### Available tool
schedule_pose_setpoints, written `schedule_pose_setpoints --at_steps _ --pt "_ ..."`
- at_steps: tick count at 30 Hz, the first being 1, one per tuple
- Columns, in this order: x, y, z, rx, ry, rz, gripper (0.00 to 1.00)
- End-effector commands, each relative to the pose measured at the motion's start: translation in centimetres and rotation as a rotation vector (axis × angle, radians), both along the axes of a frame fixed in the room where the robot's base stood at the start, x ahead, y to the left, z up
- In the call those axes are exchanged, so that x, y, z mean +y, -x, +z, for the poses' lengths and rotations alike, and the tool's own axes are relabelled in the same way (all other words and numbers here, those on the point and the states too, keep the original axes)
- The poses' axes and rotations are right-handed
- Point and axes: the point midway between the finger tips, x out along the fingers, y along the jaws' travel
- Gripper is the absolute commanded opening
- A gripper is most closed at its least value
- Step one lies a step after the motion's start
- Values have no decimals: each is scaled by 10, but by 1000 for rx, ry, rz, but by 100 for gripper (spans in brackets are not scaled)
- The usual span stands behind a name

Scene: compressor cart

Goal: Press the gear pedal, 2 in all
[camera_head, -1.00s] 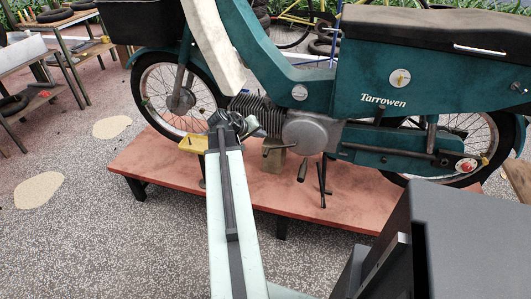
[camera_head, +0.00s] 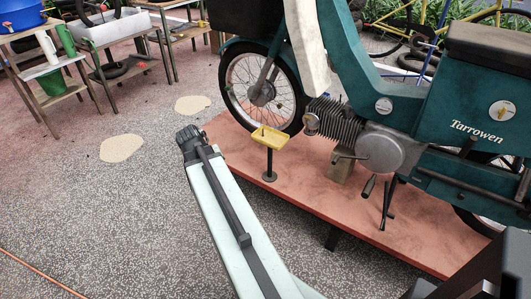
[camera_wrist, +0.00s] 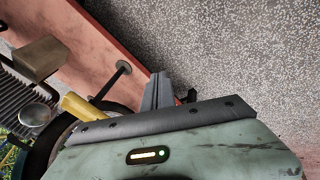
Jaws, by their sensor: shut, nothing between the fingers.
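The teal moped (camera_head: 424,105) stands on a low reddish platform. A small dark lever (camera_head: 346,157) sticks out to the left of its round engine cover (camera_head: 379,150) and may be the gear pedal; I cannot tell for sure. My arm reaches up from the bottom in the head view, its dark wrist end left of the platform and clear of the engine. My gripper (camera_wrist: 158,80) shows in the wrist view with its fingers shut and empty, over the speckled ground near the platform edge. The lever is not clearly visible in the wrist view.
A yellow tray (camera_head: 270,138) on a post stands on the platform (camera_head: 300,190) between my arm and the engine; it also shows in the wrist view (camera_wrist: 84,107). A stand leg (camera_head: 386,205) hangs below the engine. Benches (camera_head: 100,65) stand back left.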

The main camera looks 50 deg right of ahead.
Motion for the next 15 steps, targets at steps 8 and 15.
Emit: schedule_pose_setpoints --at_steps 8,15 --pt "192 -30 -13 59 -211 266 0" --pt "299 -20 -16 118 -329 420 0"
